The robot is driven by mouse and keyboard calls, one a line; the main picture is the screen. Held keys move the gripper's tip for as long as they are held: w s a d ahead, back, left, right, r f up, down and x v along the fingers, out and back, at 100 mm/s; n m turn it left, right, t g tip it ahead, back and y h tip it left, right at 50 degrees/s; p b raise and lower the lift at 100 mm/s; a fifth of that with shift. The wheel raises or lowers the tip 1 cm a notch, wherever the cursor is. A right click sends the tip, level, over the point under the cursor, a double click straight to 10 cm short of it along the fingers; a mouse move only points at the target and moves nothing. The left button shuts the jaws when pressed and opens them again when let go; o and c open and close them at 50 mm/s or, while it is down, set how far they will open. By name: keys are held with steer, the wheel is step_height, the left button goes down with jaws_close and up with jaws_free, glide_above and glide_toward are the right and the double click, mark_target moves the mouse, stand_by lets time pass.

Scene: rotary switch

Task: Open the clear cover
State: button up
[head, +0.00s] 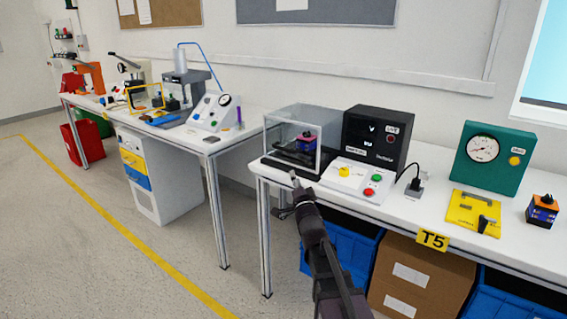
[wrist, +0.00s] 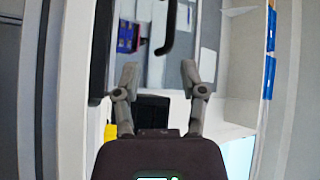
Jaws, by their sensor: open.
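The clear cover (head: 278,128) is a see-through box on a black base at the left end of the near bench, and it looks shut. A blue and orange-red block (head: 305,143) stands inside it and also shows in the wrist view (wrist: 126,38). A dark bar like a handle (wrist: 171,30) shows beyond my fingertips in the wrist view. My gripper (wrist: 160,78) is open, with nothing between its fingers. In the head view my gripper (head: 287,194) is at the bench's front edge, just in front of the cover; contact cannot be told.
Right of the cover are a white panel (head: 352,182) with a yellow knob, red and green buttons, and a black box (head: 378,133). A yellow plate (head: 470,213) and green gauge box (head: 490,158) stand farther right.

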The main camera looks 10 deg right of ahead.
mark_target(284, 149)
steer(key=shift+s+a+t+y+b, duration=0.1)
steer(key=shift+a+t+y+b, duration=0.2)
steer(key=shift+t+y+b, duration=0.3)
steer(key=p+x, duration=0.5)
steer(key=x, duration=0.8)
steer(key=shift+w+p, duration=0.3)
steer(key=shift+w, duration=0.1)
jaws_close()
